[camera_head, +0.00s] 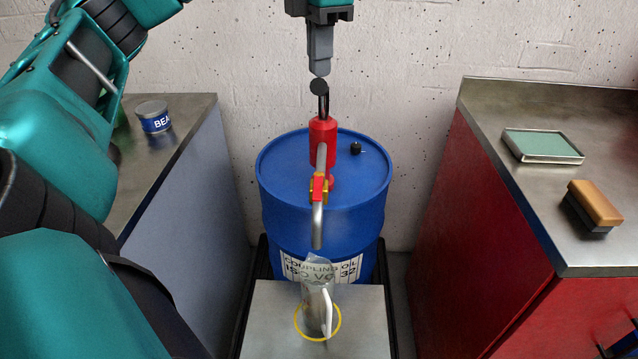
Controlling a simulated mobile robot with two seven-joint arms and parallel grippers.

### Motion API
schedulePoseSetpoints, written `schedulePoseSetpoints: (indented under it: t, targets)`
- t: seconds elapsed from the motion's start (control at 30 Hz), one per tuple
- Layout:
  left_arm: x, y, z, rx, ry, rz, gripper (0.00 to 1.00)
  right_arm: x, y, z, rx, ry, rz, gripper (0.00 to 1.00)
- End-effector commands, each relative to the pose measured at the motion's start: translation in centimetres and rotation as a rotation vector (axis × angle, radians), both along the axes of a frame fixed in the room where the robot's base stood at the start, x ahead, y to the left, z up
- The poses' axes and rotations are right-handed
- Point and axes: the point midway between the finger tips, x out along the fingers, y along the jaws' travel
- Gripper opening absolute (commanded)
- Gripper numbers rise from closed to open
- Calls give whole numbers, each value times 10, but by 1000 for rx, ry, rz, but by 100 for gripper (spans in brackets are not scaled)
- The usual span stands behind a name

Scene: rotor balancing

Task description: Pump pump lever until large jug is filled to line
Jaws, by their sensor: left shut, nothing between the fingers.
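The red pump (323,143) stands on the blue drum (280,165), and its grey spout points down toward the front. A dark pump lever (323,103) with a round black knob (319,87) rises at the pump's top. The large jug (316,290), clear with a white handle, stands upright below the spout, inside a yellow ring on a metal plate. I cannot make out its fill line or liquid level. My left gripper (320,70) is shut and empty, pointing down just above the knob; I cannot tell if they touch. My right gripper is out of view.
A metal-topped bench (185,125) at left holds a labelled tin (153,117). A red cabinet's metal top (500,110) at right bears a green-topped tray (543,146) and a wooden brush (594,203). A concrete wall (420,50) stands close behind the drum.

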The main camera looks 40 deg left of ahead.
Motion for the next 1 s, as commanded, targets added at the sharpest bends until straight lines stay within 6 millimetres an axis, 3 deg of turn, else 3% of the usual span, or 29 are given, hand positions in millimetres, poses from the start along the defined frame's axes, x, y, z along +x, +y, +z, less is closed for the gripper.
schedulePoseSetpoints:
  t: [0.1,0.7,1.0]
  targets:
    - [1,1,21,-2,1,0,0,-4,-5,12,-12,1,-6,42]
    - [8,6,89,-1,-2,-1,0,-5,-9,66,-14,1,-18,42]
    - [9,7,94,-1,0,0,0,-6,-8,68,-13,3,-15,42]
